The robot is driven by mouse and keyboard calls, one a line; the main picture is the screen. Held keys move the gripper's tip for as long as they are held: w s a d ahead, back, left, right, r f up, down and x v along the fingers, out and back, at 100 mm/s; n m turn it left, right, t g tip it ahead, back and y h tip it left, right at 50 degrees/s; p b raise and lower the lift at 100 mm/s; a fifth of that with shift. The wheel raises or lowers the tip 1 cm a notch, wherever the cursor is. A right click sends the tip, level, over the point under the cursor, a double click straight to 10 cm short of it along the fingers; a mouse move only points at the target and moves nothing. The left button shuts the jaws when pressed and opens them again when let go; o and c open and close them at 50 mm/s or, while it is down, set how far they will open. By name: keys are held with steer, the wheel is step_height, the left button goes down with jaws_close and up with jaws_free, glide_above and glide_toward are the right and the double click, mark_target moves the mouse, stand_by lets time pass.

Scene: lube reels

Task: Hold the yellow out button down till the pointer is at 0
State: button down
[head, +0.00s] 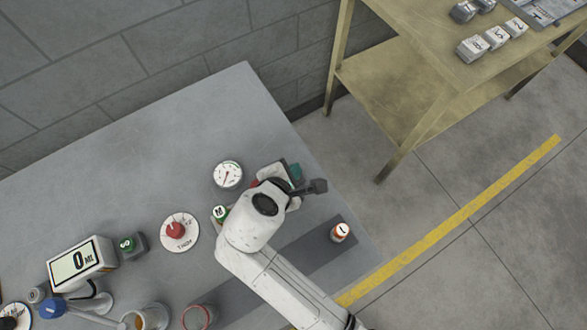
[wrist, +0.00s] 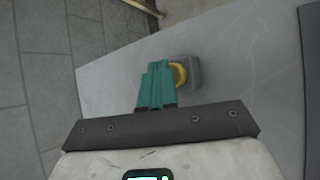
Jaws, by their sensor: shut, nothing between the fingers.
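The yellow button (wrist: 179,74) sits on a grey box (wrist: 193,73) in the wrist view; its left part is hidden by my fingers. My gripper (wrist: 155,70) has its teal fingers shut, with nothing between them, overlapping the button's left edge. I cannot tell whether they touch or press it. In the head view my gripper (head: 296,173) is at the right part of the grey table, and the yellow button is hidden there. A round white gauge (head: 228,175) with a red pointer lies just left of my wrist; its figures are too small to read.
A wooden shelf (head: 400,90) stands beyond. The table's back left is clear.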

steer(key=shift+r+p, duration=0.9)
steer(key=shift+p, duration=0.15)
steer(key=shift+r, duration=0.1)
step_height(320, 180, up, 3)
steer(key=p, duration=0.3)
steer(key=shift+f, duration=0.2)
steer(key=shift+r, duration=1.1)
